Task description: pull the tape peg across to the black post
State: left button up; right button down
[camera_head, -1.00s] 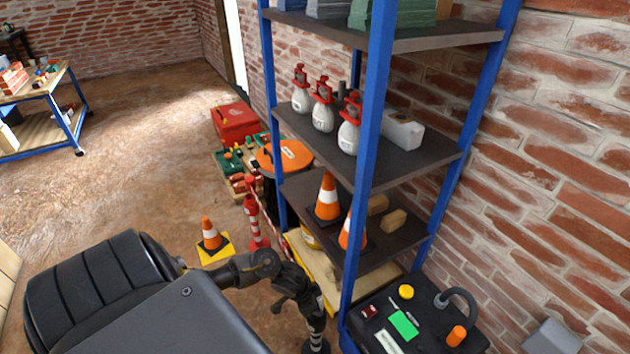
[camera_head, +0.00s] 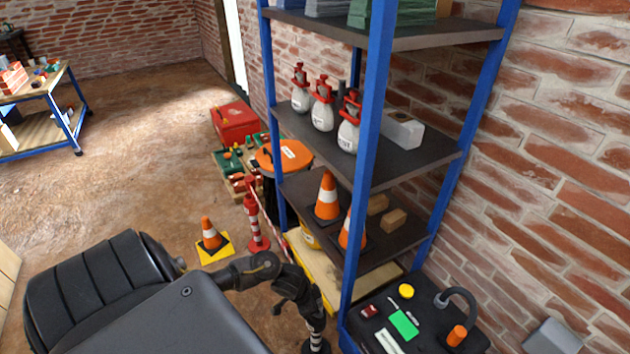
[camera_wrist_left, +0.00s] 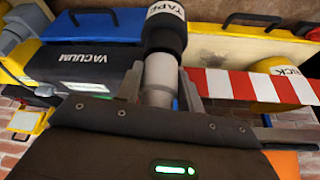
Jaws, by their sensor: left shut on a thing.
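The tape peg has a black cap (camera_wrist_left: 166,28) marked TAPE and a grey shaft (camera_wrist_left: 160,76) in the left wrist view. My left gripper (camera_wrist_left: 160,92) is shut on the shaft, one finger on each side. Red-and-white tape (camera_wrist_left: 240,86) runs from the peg to the right there. In the head view the tape (camera_head: 272,218) runs from a red-and-white post (camera_head: 253,222) toward my left gripper (camera_head: 290,298), which hides the peg. The black post (camera_head: 316,328), with white bands, stands just beside the gripper at the bottom. Whether they touch I cannot tell.
A blue-framed shelf (camera_head: 368,130) stands close right of my left arm. A black case marked VACUUM (camera_wrist_left: 85,66) lies behind the gripper in the wrist view. A cone (camera_head: 210,236) stands on a yellow base left of the red post. Open floor (camera_head: 120,170) lies further left.

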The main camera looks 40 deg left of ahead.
pick_arm(q)
jog(key=o, duration=1.6)
jog(key=shift+s, duration=0.1)
